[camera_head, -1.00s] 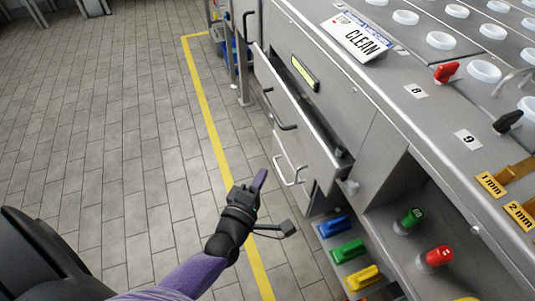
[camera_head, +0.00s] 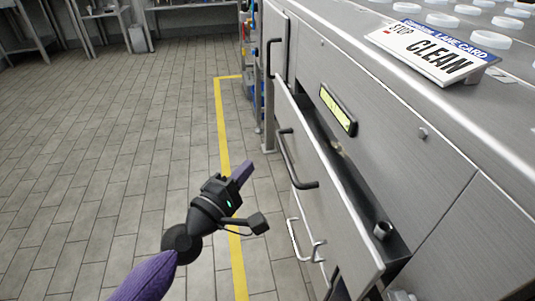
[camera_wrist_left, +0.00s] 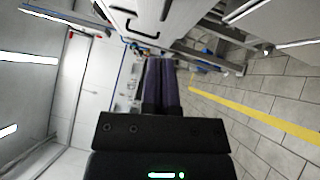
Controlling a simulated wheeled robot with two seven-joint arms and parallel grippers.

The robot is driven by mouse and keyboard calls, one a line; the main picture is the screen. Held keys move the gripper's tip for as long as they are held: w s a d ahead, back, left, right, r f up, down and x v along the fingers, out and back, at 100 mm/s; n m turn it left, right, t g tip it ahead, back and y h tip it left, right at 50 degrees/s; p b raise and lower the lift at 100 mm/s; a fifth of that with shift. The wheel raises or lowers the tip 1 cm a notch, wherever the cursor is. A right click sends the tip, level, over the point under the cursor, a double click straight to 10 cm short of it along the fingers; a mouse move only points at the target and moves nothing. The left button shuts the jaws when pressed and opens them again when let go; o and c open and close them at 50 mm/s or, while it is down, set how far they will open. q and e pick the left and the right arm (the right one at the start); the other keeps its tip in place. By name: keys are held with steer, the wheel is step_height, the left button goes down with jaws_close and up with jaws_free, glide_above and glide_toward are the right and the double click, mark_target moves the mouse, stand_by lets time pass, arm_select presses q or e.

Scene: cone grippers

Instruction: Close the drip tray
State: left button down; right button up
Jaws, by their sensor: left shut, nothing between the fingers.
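The drip tray (camera_head: 325,180) looks like the grey metal drawer in the side of the machine. It is pulled out, with a dark gap behind its front panel. Its dark bar handle (camera_head: 292,165) is on the front, toward the aisle. My left gripper (camera_head: 243,172) is shut and empty, in the air over the floor to the left of the drawer, apart from it. In the left wrist view its purple fingers (camera_wrist_left: 160,82) lie together. A pale panel with a handle (camera_wrist_left: 138,30) shows above them; I cannot tell which panel it is. My right gripper is not in view.
A second handle (camera_head: 305,242) sits lower on the machine. A lane card reading CLEAN (camera_head: 437,50) stands on top, near white round cups (camera_head: 490,39). A yellow floor line (camera_head: 222,125) runs along the machine. The tiled floor (camera_head: 120,150) to the left is clear.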

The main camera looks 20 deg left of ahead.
mark_target(300, 147)
arm_select(q)
steer(key=w+d, duration=0.1)
steer(key=w+d+r+p, duration=0.1)
steer(key=w, duration=0.1)
steer(key=shift+w+d, duration=0.15)
steer(key=shift+d, duration=0.2)
steer(key=shift+w+d, duration=0.3)
steer(key=shift+d, duration=0.15)
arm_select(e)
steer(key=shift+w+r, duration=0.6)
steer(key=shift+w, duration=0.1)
arm_select(q)
steer(key=w+d, duration=0.2)
steer(key=d, duration=0.1)
steer(key=shift+w+d+p, duration=0.15)
steer(key=shift+p, duration=0.25)
steer(key=shift+w+d, duration=0.1)
steer(key=shift+d, duration=0.1)
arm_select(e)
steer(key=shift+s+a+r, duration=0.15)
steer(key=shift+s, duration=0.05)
arm_select(q)
steer(key=shift+f, duration=0.1)
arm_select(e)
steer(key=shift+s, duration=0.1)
